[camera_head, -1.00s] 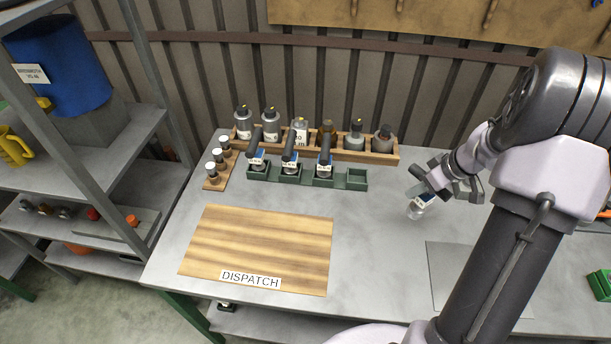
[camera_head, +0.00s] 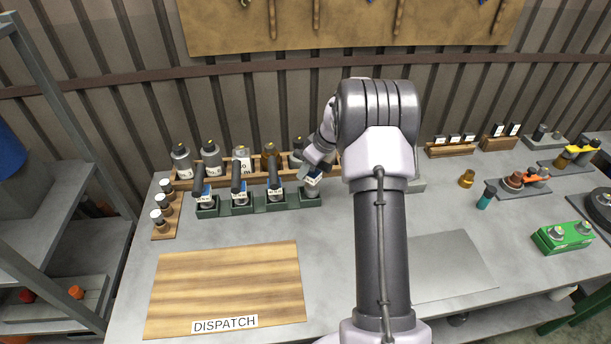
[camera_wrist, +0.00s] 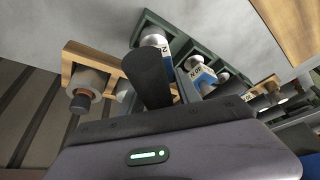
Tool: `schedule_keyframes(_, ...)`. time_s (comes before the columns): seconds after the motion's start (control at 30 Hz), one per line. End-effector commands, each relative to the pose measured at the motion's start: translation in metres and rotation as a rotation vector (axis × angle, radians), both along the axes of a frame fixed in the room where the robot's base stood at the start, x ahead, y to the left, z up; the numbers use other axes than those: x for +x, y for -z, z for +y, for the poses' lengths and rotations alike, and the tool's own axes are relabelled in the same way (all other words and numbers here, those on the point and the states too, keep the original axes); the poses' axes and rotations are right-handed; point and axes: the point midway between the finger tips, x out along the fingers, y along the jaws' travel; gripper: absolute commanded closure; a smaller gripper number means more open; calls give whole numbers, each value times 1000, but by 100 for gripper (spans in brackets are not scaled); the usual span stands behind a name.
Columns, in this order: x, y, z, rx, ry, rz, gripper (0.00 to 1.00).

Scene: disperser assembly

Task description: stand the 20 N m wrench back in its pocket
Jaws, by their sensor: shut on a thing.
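My gripper (camera_head: 309,170) is shut on a wrench with a dark handle and a blue-and-white label (camera_head: 314,180). In the wrist view the held wrench's dark handle (camera_wrist: 150,78) rises toward me. Three similar wrenches (camera_head: 276,192) stand in the other pockets to the left. One of them shows in the wrist view, its label (camera_wrist: 200,75) partly seen.
A wooden rack of several bottles (camera_head: 212,163) stands close behind the green rack. A small wooden stand of capped jars (camera_head: 162,215) is at the left. The dispatch board (camera_head: 228,285) lies in front. My arm hides part of the table to the right.

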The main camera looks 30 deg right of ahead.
Motion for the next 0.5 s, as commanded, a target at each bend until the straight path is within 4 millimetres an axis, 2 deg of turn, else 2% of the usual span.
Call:
schedule_keyframes(0.13, 13, 4, 1, -1, -1, 0, 100)
schedule_keyframes(0.2, 11, 22, 1, 1, 1, 2, 100)
schedule_keyframes(0.3, 11, 37, 1, 1, 2, 0, 100)
schedule_keyframes(0.5, 11, 36, 1, 0, 1, -1, 100)
